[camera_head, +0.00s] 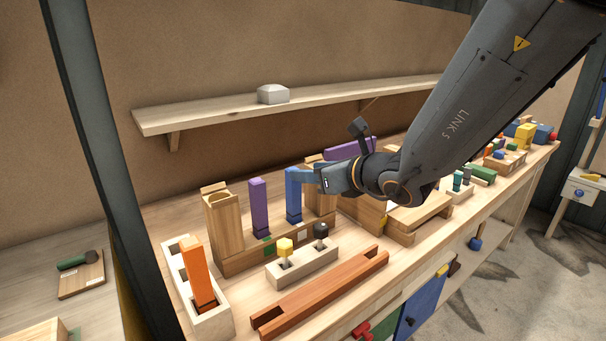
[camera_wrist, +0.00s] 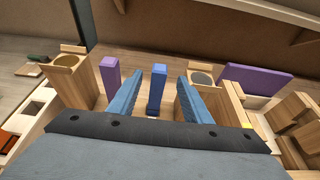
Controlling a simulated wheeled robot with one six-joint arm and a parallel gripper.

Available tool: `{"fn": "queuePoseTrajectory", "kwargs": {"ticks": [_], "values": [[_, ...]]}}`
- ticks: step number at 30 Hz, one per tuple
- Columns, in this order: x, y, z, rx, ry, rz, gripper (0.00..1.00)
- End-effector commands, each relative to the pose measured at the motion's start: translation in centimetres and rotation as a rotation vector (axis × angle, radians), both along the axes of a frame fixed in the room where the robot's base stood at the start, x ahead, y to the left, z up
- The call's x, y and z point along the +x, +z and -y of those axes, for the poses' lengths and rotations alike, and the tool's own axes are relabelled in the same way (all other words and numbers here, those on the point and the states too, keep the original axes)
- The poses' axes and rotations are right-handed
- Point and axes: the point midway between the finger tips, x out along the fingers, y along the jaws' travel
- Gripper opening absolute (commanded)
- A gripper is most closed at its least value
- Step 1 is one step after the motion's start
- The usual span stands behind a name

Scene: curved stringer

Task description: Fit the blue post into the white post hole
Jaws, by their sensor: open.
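The blue post (camera_head: 293,195) stands upright at the long wooden block (camera_head: 240,262), just behind a white label (camera_head: 306,232) on its front. The post's foot looks wider than its shaft; I cannot tell how deep it sits, and the hole's opening is hidden. My gripper (camera_head: 303,180) is level with the post's upper part, reaching in from the right. In the wrist view, its two blue fingers (camera_wrist: 158,88) are open, and the blue post (camera_wrist: 157,80) shows in the gap, touching neither finger.
A purple post (camera_head: 259,207) stands left of the blue one, by a green label. Tall wooden holders (camera_head: 224,228) flank the posts. A pale block with yellow and black knobs (camera_head: 303,268) lies in front. An orange post (camera_head: 198,272) leans in a pale box at left. A shelf (camera_head: 210,113) runs behind.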

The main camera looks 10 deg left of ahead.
Motion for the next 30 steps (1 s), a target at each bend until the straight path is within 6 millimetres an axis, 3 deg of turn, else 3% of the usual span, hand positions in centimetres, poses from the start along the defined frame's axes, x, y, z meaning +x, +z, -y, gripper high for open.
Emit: {"fn": "queuePoseTrajectory", "kwargs": {"ticks": [6,20,25,30], "values": [[-1.1,0.6,1.3,0.000,0.000,0.000,0.45],[-1.5,0.5,1.5,-0.015,0.013,0.005,0.45],[-3.5,-1.4,2.2,-0.152,0.144,0.056,0.45],[-7.4,-5.0,4.6,-0.399,0.388,0.147,0.45]]}}
